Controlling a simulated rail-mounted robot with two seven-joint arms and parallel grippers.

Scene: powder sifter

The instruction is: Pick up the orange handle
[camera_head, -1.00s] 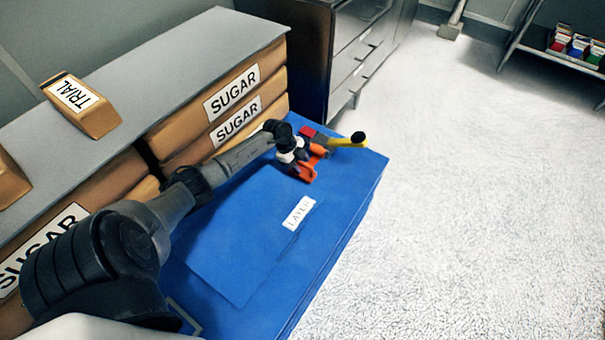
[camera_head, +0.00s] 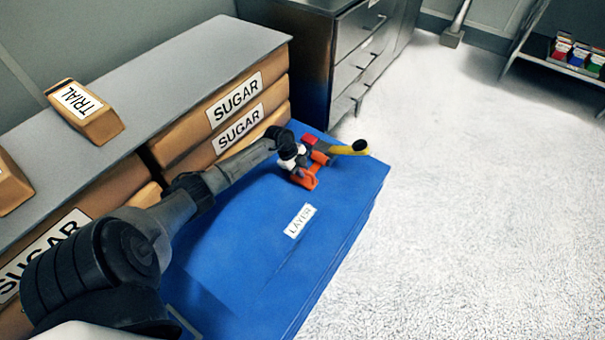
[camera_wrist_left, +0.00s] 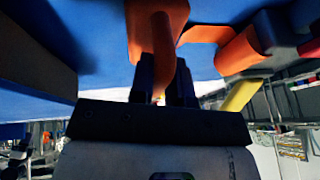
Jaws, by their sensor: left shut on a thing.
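The orange handle (camera_head: 308,178) is at the far end of the blue surface (camera_head: 262,225). My left gripper (camera_head: 296,164) reaches it from the left and is shut on it. In the left wrist view, the orange handle (camera_wrist_left: 158,35) passes between the two dark fingers of my left gripper (camera_wrist_left: 166,78). More orange parts (camera_wrist_left: 240,52) show beside it. In the head view, I cannot tell whether the handle touches the blue surface. My right gripper is not in view.
A yellow piece with a black end (camera_head: 350,149) and a red block (camera_head: 310,141) lie close to the handle. Boxes marked SUGAR (camera_head: 235,100) line the left side under a grey top (camera_head: 160,85). A metal drawer cabinet (camera_head: 362,55) stands behind. The white floor (camera_head: 480,190) at right is clear.

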